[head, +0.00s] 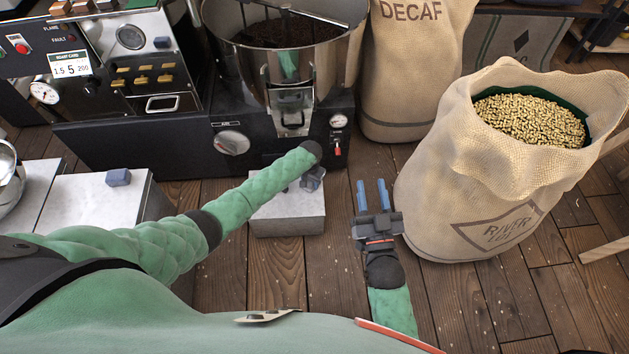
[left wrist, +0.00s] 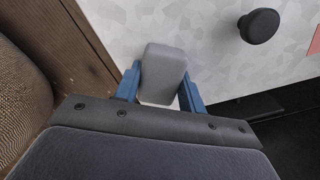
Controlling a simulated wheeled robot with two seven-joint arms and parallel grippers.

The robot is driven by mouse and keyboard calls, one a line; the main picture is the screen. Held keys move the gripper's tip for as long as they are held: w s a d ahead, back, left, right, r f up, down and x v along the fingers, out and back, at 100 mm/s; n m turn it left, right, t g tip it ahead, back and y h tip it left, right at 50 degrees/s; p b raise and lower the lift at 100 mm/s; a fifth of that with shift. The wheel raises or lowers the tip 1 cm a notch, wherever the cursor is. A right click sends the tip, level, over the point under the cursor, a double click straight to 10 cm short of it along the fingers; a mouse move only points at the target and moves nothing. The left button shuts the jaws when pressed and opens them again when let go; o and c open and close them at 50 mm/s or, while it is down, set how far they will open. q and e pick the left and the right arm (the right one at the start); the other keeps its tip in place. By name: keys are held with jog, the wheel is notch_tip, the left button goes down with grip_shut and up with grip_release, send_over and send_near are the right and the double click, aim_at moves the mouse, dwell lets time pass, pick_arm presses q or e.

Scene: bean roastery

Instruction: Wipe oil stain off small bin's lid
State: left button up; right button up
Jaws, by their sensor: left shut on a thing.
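The small bin (head: 285,222) is a low box with a pale grey lid on the floor, in the middle of the head view. Its mottled lid (left wrist: 215,65), with a round black knob (left wrist: 260,26), fills the top of the left wrist view. My left gripper (head: 313,180) is over the lid's right side. In the left wrist view its blue fingers are shut on a grey block (left wrist: 163,68), which is over the lid; I cannot tell whether it touches. No oil stain is visible. My right gripper (head: 373,186) is open and empty, right of the bin.
A roaster (head: 230,150) stands behind the bin. A burlap sack of beans (head: 480,185) stands close to the right gripper. A blue-grey block (head: 118,177) lies on another pale-topped bin (head: 85,197) at the left. The wooden floor in front is clear.

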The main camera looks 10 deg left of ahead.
aim_at(297, 187)
pick_arm(q)
jog(key=shift+s+a+p, duration=0.25)
jog(key=shift+a+p, duration=0.15)
jog(key=shift+a, duration=0.5)
jog(key=shift+s+a+p, duration=0.2)
jog(key=shift+a+p, duration=0.2)
jog(key=shift+a, duration=0.45)
jog(key=shift+s+a+f, duration=0.1)
jog(key=shift+s+a, duration=0.05)
jog(key=shift+a, duration=0.35)
jog(key=shift+s+a+f, duration=0.1)
jog(key=shift+s+a, duration=0.05)
jog(key=shift+a, duration=0.3)
jog(key=shift+r+p, duration=0.8)
jog(key=shift+p, duration=0.3)
jog(key=shift+d+r+p, duration=0.1)
jog(key=shift+r+p, duration=1.95)
jog(key=shift+r, duration=0.2)
jog(key=shift+w, duration=0.1)
notch_tip(297, 187, up, 3)
jog(key=p, duration=0.3)
